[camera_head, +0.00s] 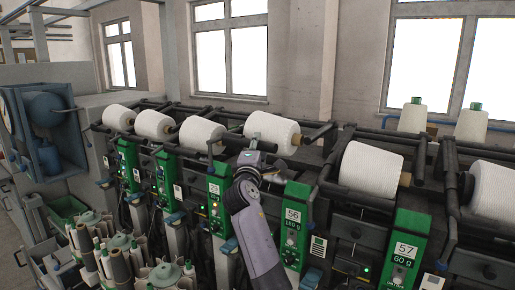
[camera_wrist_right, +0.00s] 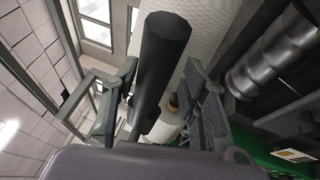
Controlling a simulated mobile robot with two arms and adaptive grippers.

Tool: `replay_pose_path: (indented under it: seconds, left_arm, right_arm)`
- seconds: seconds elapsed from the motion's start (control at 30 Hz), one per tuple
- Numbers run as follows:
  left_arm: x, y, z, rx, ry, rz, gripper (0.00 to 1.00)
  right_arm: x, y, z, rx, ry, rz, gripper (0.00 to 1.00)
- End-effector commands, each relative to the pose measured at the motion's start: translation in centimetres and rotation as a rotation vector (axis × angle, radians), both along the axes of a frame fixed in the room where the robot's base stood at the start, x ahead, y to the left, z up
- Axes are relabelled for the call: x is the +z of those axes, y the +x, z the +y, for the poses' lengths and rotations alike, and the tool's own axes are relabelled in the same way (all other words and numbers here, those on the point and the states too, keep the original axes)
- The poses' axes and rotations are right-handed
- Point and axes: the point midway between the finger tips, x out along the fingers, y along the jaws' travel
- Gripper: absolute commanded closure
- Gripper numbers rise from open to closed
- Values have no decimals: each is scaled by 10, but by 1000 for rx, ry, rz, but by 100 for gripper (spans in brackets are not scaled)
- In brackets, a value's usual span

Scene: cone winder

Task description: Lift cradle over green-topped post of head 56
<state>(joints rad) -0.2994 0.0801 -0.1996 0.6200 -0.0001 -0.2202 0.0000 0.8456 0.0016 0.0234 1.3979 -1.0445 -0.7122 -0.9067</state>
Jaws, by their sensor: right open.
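The green-topped post of head 56 (camera_head: 293,222) carries a white label reading 56 in the head view. Above and behind it, a white yarn cone (camera_head: 270,131) sits in head 56's cradle, whose dark end shows at the cone's right (camera_head: 318,132). My right gripper (camera_head: 250,157) is just below the cone's left part; its fingers are hard to make out there. In the right wrist view my right gripper (camera_wrist_right: 160,108) is open, with a dark round bar (camera_wrist_right: 163,55) between its fingers. Contact cannot be told. A white cone (camera_wrist_right: 215,35) is behind the bar. My left gripper is not in view.
Post 57 (camera_head: 404,248) and its cone (camera_head: 371,170) stand to the right. Several more green posts and cones line the left. A blue machine (camera_head: 45,130) is at far left, with bobbins (camera_head: 120,260) below. A ribbed metal drum (camera_wrist_right: 275,65) lies right in the wrist view.

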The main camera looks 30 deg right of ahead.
Motion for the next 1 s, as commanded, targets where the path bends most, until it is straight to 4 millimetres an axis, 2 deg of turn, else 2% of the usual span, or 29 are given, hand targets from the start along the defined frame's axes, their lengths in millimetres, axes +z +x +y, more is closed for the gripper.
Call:
replay_pose_path:
  seconds: [0.27,0.7,1.0]
  left_arm:
    - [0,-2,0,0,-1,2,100]
    - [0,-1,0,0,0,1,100]
    - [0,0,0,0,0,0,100]
  right_arm:
    - [-3,-8,7,0,-1,1,60]
    - [-21,-75,56,2,2,0,60]
    - [-25,-94,70,0,0,1,60]
